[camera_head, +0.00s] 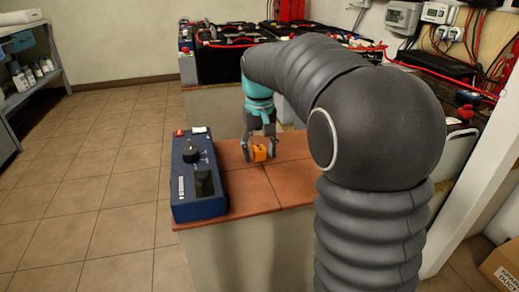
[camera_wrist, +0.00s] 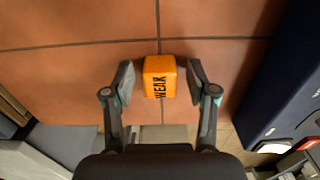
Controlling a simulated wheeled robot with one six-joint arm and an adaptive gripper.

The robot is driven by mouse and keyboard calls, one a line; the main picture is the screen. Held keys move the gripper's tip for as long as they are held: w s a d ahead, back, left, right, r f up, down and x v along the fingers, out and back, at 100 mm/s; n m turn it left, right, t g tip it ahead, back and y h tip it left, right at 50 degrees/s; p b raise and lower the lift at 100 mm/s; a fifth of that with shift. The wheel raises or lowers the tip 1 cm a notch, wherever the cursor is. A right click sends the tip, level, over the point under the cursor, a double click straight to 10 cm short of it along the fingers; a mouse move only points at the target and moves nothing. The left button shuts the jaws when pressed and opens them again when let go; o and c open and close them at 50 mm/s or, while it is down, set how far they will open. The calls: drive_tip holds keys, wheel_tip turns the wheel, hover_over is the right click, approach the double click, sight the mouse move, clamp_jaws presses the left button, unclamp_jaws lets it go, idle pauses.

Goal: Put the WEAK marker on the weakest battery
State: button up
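The WEAK marker (camera_wrist: 160,78) is a small orange block with black lettering. In the head view the marker (camera_head: 259,153) is on or just above the terracotta tiled counter (camera_head: 247,190). My gripper (camera_wrist: 160,82) is open around it, one finger on each side, with a narrow gap at both sides in the wrist view. My gripper (camera_head: 259,151) points down at the counter in the head view. Black batteries (camera_head: 225,60) with red cables stand at the back. My arm hides part of that row, and no charge reading is legible.
A blue box with a black knob (camera_head: 192,153) stands at the counter's left edge. Wall boxes (camera_head: 403,17) and cables are at the upper right. A shelf with bottles (camera_head: 30,77) is at the left. The floor at left is clear.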

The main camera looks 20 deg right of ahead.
sight(259, 148)
wheel_tip(259, 148, up, 12)
drive_tip(key=p, duration=0.2)
drive_tip(key=shift+r, duration=0.15)
